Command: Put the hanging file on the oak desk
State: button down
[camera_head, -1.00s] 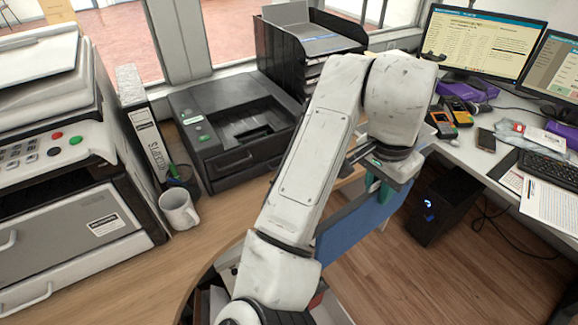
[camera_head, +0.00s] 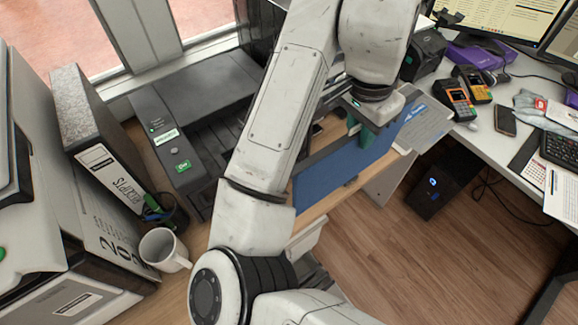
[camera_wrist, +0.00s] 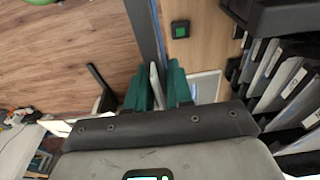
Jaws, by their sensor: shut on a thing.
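The hanging file (camera_head: 335,182) is a flat blue folder. My gripper (camera_head: 368,137) has green fingers and is shut on its upper edge, so the file hangs below the fingers. In the wrist view my gripper (camera_wrist: 157,92) pinches the file (camera_wrist: 146,38), which shows nearly edge-on as a narrow grey-blue strip. The oak desk (camera_head: 172,300) is the light wooden top at left, running behind the file. My arm hides part of it. I cannot tell whether the file touches the desk.
A black printer (camera_head: 200,130), a binder (camera_head: 100,140), a white mug (camera_head: 163,250) and a pen cup stand on the wood. At right a pale desk holds card terminals (camera_head: 455,100), a phone (camera_head: 506,121) and monitors. A black computer (camera_head: 435,188) stands on the floor. Several upright files (camera_wrist: 285,75) show at right.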

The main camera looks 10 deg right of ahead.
jog(key=w+d+f+b, duration=0.3)
jog(key=w+d+f, duration=0.1)
jog(key=w+f, duration=0.9)
jog(key=shift+w+b, duration=0.4)
jog(key=shift+w, duration=0.05)
jog(key=shift+f, duration=0.1)
jog(key=c, duration=1)
grip_release()
jog(key=r, duration=0.4)
jog(key=a+r+p, duration=0.1)
jog(key=r, duration=0.3)
jog(key=r+p, duration=0.1)
jog(key=r, duration=0.3)
jog(key=shift+s+a, duration=0.3)
jog(key=shift+s, duration=0.05)
